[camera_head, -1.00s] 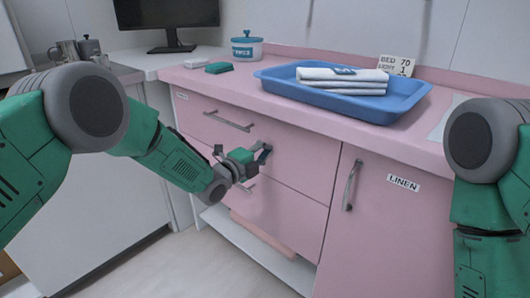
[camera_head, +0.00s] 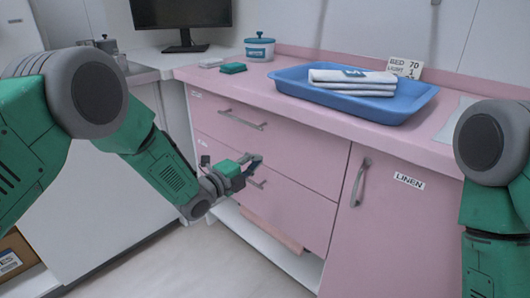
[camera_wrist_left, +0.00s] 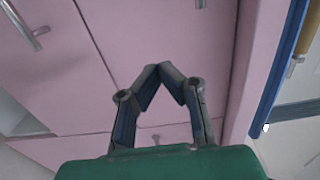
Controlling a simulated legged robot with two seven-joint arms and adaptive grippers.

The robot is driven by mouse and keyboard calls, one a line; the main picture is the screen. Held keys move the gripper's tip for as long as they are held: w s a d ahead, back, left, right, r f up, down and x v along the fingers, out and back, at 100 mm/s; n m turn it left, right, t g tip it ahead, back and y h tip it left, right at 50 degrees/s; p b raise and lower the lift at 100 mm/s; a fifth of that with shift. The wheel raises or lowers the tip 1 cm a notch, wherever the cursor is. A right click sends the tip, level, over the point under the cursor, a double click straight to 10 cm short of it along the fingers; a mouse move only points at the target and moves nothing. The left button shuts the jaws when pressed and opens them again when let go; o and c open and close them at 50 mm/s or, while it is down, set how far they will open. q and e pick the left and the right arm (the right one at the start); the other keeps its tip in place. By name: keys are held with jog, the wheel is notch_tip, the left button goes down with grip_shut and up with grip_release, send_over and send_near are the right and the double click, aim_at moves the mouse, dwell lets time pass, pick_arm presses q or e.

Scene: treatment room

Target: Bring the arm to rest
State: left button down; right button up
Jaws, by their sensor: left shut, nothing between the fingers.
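My left arm comes in from the left in the head view, and its gripper (camera_head: 254,166) hangs in front of the pink drawer cabinet (camera_head: 300,155). In the left wrist view the same gripper (camera_wrist_left: 159,72) has its fingertips together with nothing between them. The pink drawer fronts lie beyond the fingers. My right arm (camera_head: 485,150) shows at the right edge of the head view; its gripper is out of the picture.
A blue tray (camera_head: 400,112) with folded white towels (camera_head: 352,82) sits on the pink counter. A teal-lidded pot (camera_head: 259,47) and a green block (camera_head: 232,68) are behind left. The linen door (camera_head: 400,230) is closed. Floor shows below.

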pick_arm(q)
jog(key=s+a+f+n+g+y+p, duration=0.3)
jog(key=s+a+f+n, duration=0.35)
jog(key=s, duration=0.35)
jog(key=s+a+f+n+g+y+p, duration=0.2)
jog(key=s+a+f+n+y+p, duration=0.4)
jog(key=s, duration=0.5)
jog(key=s+a+n+g, duration=0.2)
jog(key=s+n+g, duration=0.1)
jog(key=s, duration=0.6)
jog(key=s+a+n+g+y+p, duration=0.1)
jog(key=s+a+n+g, duration=0.1)
jog(key=s+n, duration=0.3)
jog(key=s+a+n+g+y, duration=0.1)
jog(key=s+a+n+g, duration=0.2)
jog(key=s, duration=1)
jog(key=shift+s+a+f+n+g+p, duration=0.3)
jog(key=shift+s+a+f+n+p, duration=0.15)
jog(key=shift+n, duration=0.3)
